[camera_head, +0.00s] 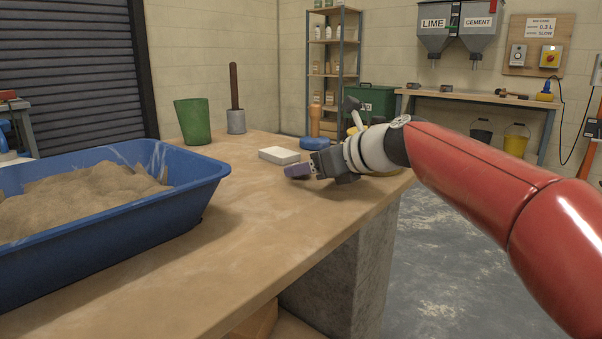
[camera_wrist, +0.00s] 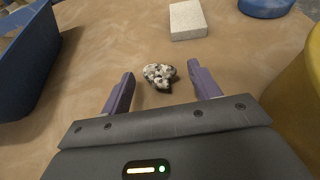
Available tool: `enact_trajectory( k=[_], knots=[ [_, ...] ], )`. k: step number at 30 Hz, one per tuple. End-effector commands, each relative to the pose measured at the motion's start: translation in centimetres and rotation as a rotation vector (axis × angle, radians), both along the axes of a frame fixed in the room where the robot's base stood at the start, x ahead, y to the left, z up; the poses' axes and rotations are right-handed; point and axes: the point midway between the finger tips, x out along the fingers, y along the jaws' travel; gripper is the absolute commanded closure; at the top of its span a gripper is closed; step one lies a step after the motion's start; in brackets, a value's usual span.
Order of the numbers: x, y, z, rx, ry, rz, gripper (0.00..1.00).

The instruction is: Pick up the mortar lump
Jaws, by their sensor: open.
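The mortar lump (camera_wrist: 158,75) is a small, speckled black-and-white piece lying on the tan worktop (camera_wrist: 80,100) in the wrist view. My gripper (camera_wrist: 161,82) is open, with its two purple fingers to the left and right of the lump. A gap shows between the lump and each finger, and nothing is held. In the head view my gripper (camera_head: 298,171) is low over the worktop near its right edge. I cannot make out the lump there.
A white block (camera_head: 279,155) and a blue round object (camera_head: 315,143) lie beyond my gripper. A blue tub (camera_head: 150,206) of sandy mortar stands left. A green bucket (camera_head: 193,121) is at the back. A yellow object (camera_wrist: 300,95) is close on the right in the wrist view.

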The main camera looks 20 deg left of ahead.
Motion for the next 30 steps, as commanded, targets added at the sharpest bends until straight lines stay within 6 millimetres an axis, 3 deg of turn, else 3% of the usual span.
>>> enact_trajectory(
  k=[4, 12, 23, 30],
  knots=[
    [0.51, 1.4, -0.56, 0.0, 0.001, 0.002, 0.38],
    [0.58, 1.57, -0.61, -0.001, -0.002, 0.001, 0.4],
    [0.58, 1.56, -0.61, 0.0, -0.001, 0.0, 0.87],
    [0.57, 1.56, -0.52, -0.001, -0.002, 0.001, 0.87]
  ],
)
